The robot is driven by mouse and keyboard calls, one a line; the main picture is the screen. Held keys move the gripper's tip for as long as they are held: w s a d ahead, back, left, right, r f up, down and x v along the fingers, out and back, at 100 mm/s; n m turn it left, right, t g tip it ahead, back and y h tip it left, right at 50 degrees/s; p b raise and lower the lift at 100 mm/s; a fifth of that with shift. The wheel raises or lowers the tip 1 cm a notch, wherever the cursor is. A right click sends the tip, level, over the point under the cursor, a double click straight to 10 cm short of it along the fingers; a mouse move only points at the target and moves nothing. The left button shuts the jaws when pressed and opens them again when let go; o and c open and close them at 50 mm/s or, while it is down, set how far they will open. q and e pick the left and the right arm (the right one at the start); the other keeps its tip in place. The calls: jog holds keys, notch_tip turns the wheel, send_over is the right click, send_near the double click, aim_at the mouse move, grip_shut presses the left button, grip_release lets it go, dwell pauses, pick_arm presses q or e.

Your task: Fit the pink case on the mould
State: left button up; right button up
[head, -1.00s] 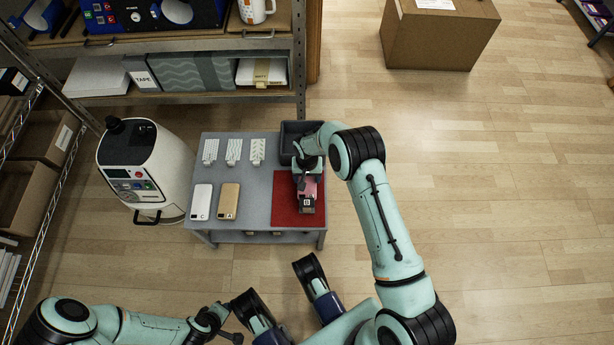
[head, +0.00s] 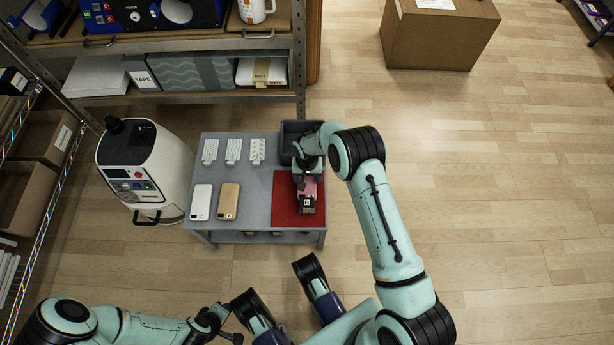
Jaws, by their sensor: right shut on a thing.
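My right gripper (head: 306,204) is over the red mat (head: 284,213) at the right of the grey table, pointing down and shut. A pink piece, the pink case (head: 311,188), shows beside and under it, mostly hidden by the gripper and wrist. I cannot tell whether the case touches anything below. The mould is not clearly seen; it may be hidden under the gripper. My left gripper (head: 229,325) is low at the left, away from the table, and its jaws are too small to read.
A white case (head: 201,202) and a tan case (head: 228,201) lie on the table (head: 245,225). Patterned sheets (head: 233,151) lie behind them. A dark grey bin (head: 288,150) is at the back right. A white machine (head: 144,172) stands left of the table.

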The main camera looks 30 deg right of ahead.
aim_at(307, 179)
jog(key=shift+f+b, duration=0.45)
jog(key=shift+f, duration=0.2)
jog(key=o, duration=0.7)
jog(key=shift+o, duration=0.2)
jog(key=shift+r, duration=0.1)
notch_tip(307, 179, up, 11)
jog(key=p, duration=0.6)
